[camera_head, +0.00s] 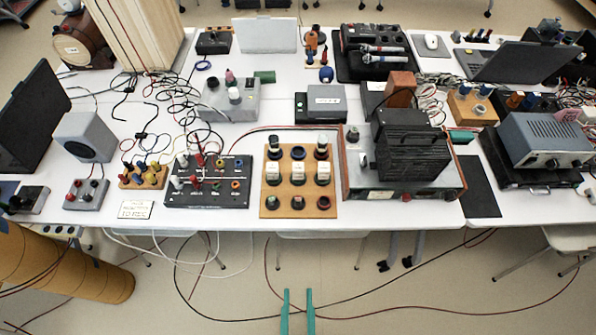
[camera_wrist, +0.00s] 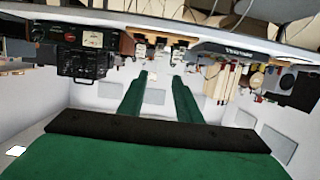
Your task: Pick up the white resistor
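I cannot tell for certain which thing is the white resistor. A wooden board (camera_head: 286,203) near the table's front edge carries several small white and black block-shaped parts, including a white-topped part (camera_head: 272,172) at its left. A small white labelled block (camera_head: 135,210) lies at the front edge further left. My gripper (camera_head: 298,294) shows as two green fingers below and in front of the table edge. In the wrist view my gripper (camera_wrist: 160,80) has its fingers apart with nothing visible between them. It is clear of the table things.
A black panel with knobs (camera_head: 208,182) stands left of the board, and a large black-topped instrument (camera_head: 405,190) stands close on its right. Cables hang over the front edge of the white table (camera_head: 395,226). The floor (camera_head: 240,285) around my gripper is largely open, with cables across it.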

